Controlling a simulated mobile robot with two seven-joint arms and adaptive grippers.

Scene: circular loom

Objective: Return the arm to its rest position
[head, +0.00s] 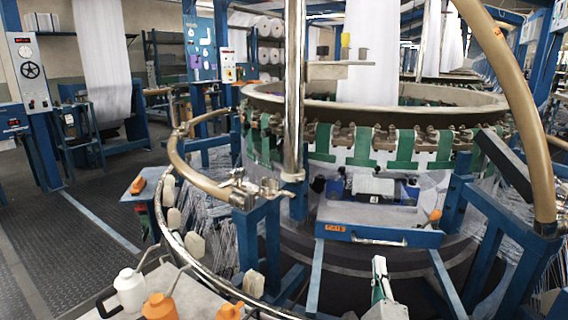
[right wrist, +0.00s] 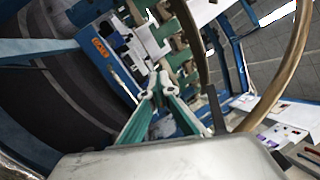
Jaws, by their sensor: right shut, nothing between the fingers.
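My right gripper (head: 379,264) shows at the bottom of the head view, right of centre, pointing up. It stands in front of the blue tray (head: 410,238) with an orange label on the circular loom. In the right wrist view, the two green fingers of my right gripper (right wrist: 160,80) come together at their pale tips. The gripper is shut and empty. The tray (right wrist: 124,73) lies beyond the fingertips there; I cannot tell the exact gap. My left gripper is in neither view.
The loom's ring (head: 375,107) and a tan curved pipe (head: 520,95) rise around the tray. A metal pole (head: 294,100) stands left of it. A white oil can (head: 130,290) and orange cans (head: 160,307) stand at lower left. Dark floor (head: 80,225) lies open at left.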

